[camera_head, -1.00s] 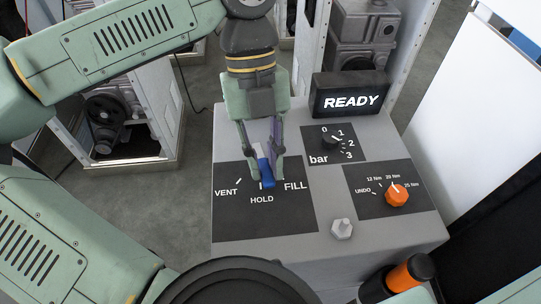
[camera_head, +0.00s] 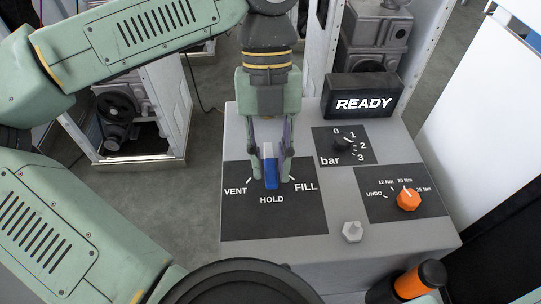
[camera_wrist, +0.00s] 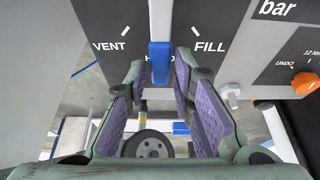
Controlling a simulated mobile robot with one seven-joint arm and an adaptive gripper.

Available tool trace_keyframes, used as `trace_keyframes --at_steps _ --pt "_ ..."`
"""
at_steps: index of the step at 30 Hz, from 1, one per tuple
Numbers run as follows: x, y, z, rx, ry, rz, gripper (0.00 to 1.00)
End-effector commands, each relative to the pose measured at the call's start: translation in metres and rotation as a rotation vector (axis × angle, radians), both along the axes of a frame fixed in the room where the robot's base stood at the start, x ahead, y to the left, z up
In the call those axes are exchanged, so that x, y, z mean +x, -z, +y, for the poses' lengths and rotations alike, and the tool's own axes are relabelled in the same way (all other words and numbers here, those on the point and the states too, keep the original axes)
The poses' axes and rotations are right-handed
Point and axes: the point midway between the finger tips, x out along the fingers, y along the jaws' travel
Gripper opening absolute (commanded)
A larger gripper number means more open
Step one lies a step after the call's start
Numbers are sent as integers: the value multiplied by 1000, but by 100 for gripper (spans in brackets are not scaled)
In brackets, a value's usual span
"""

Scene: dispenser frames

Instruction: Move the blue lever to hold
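The blue lever (camera_head: 271,174) stands on the black VENT/HOLD/FILL plate (camera_head: 240,215). In the head view its blue end points down at the HOLD label, between VENT and FILL. In the wrist view the blue lever (camera_wrist: 159,62) covers part of the word HOLD. My gripper (camera_head: 272,174) has its fingers on either side of the lever. The wrist view shows my gripper (camera_wrist: 161,66) open, with visible gaps between the fingertips and the lever.
To the right on the grey console (camera_head: 300,255) are a bar knob (camera_head: 343,145), an orange torque knob (camera_head: 408,200) and a hex bolt (camera_head: 352,231). A lit READY display (camera_head: 362,101) stands at the back. An orange-black handle (camera_head: 420,280) is at the front right.

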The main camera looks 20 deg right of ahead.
Motion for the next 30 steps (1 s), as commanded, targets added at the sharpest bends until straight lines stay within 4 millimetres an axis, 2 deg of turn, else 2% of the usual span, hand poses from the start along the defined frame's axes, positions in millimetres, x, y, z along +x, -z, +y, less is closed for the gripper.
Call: trace_keyframes --at_steps 5,14,17,20,30 --pt "0 0 0 -1 0 0 37" --pt "0 -1 0 -1 0 1 37" --pt "3 -7 -1 -1 -1 0 37" --pt "9 -21 -3 -1 -4 -1 37" --pt "35 -87 -8 -2 -2 -2 37"
